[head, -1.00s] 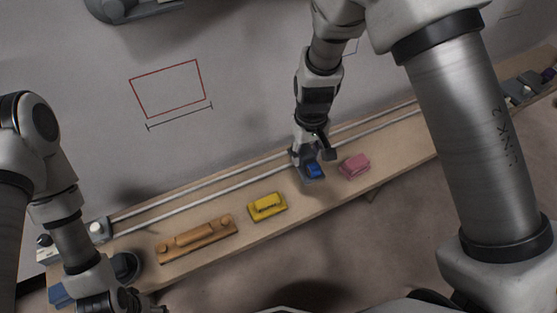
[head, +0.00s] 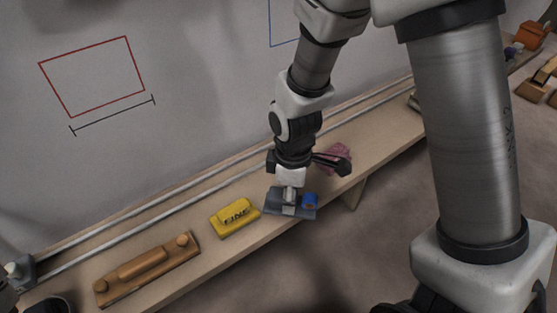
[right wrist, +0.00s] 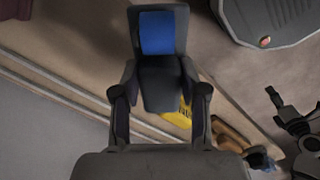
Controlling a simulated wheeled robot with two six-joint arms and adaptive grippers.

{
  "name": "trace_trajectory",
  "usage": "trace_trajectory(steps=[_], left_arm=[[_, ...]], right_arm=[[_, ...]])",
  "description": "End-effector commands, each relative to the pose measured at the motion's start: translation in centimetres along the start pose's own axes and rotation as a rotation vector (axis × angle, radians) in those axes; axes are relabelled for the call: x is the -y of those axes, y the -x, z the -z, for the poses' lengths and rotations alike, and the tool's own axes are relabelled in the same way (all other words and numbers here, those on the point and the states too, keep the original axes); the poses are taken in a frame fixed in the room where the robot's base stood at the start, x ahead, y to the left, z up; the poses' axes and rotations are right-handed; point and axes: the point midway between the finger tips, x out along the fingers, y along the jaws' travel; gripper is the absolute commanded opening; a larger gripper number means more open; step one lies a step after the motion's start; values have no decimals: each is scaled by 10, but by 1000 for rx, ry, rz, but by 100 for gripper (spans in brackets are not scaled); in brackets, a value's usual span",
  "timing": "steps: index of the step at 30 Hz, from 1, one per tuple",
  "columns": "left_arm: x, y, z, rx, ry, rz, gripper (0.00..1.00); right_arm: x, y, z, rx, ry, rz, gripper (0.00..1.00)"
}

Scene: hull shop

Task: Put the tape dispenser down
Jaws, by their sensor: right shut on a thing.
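The tape dispenser (head: 274,207) is grey with a blue roll. My right gripper (head: 290,190) is shut on it. In the head view it shows over the front part of the wooden shelf (head: 215,255), between the yellow block and the pink block. I cannot tell whether it touches the shelf. In the right wrist view the dispenser (right wrist: 160,75) sits between both fingers, blue roll away from the palm. A dark, finger-like part, probably my left gripper (right wrist: 285,110), shows at the right of that view; its jaws are unclear.
A yellow block (head: 235,217) marked "FINE" lies left of the dispenser. A pink block (head: 335,158) lies behind it to the right, partly hidden by my gripper. A wooden tool (head: 147,268) lies further left. Pale rails (head: 130,226) run along the shelf's back.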

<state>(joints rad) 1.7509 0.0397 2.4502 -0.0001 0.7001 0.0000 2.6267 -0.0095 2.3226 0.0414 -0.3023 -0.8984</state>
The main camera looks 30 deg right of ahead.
Motion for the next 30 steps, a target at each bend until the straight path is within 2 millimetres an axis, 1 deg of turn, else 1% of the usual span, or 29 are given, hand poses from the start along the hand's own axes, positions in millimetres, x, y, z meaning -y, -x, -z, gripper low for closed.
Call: trace_trajectory(steps=[3, 6, 12, 13, 15, 18, 25, 29, 30], left_arm=[[0, -13, 0, 1, 0, 0, 68], [0, -18, 0, 1, 0, 0, 68], [0, -20, 0, 1, 0, 0, 68], [0, -24, 0, 1, 0, 0, 68], [0, -33, 0, 0, 0, 0, 68], [0, -38, 0, 1, 0, 0, 68], [0, -35, 0, 1, 0, 0, 68], [0, -35, 0, 1, 0, 0, 68], [0, -35, 0, 1, 0, 0, 68]], right_arm=[[-36, -10, 6, -6, -4, -1, 0], [-61, -11, 10, -3, -5, -2, 0], [-87, -11, 13, 1, -2, -3, 0], [-88, -16, 13, 3, -2, -2, 0], [-86, -34, 12, 5, -1, 1, 0], [-86, -47, 12, 4, 0, -1, 0], [-86, -45, 13, 3, 0, -2, 0], [-86, -49, 12, 4, 0, -1, 0], [-86, -48, 13, 3, 0, -1, 57]])
